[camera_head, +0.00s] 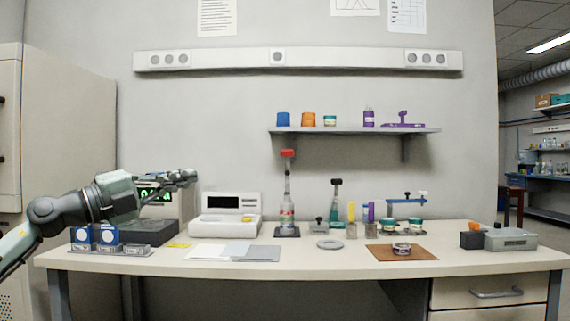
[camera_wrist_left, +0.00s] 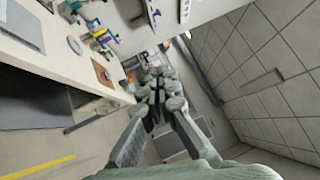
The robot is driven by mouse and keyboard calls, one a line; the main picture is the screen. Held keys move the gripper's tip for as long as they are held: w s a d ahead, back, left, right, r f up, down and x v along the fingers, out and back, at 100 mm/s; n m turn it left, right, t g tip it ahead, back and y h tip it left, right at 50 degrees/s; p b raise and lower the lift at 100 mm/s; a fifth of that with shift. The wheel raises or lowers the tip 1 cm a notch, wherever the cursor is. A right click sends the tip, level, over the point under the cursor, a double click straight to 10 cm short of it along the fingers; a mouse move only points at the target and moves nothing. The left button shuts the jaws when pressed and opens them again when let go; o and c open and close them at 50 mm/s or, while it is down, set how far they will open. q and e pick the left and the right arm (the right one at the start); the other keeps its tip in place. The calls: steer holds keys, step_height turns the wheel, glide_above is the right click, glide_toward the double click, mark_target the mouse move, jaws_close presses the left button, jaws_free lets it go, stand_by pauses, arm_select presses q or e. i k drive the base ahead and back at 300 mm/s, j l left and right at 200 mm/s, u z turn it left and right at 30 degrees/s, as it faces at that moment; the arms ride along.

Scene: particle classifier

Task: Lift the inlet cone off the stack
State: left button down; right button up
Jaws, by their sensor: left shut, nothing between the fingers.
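My left gripper (camera_head: 187,177) is shut and empty, held in the air in front of the displays at the left of the bench. In the left wrist view its closed fingers (camera_wrist_left: 158,82) point past the bench edge. A tall upright stack (camera_head: 288,208) with a red top (camera_head: 288,153) stands on a dark base at mid-bench. A shorter stack (camera_head: 336,206) with a teal body and dark top stands to its right. I cannot tell for sure which part is the inlet cone. Both stacks are well to the right of my left gripper, untouched. My right gripper is out of view.
A white instrument (camera_head: 227,224) stands left of the tall stack, with sheets (camera_head: 250,252) in front. A grey ring (camera_head: 329,244) and a brown mat (camera_head: 386,254) with a small tin (camera_head: 401,248) lie further right. A wall shelf (camera_head: 360,131) hangs above the bench.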

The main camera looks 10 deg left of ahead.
mark_target(287, 204)
steer(key=i, duration=1.5)
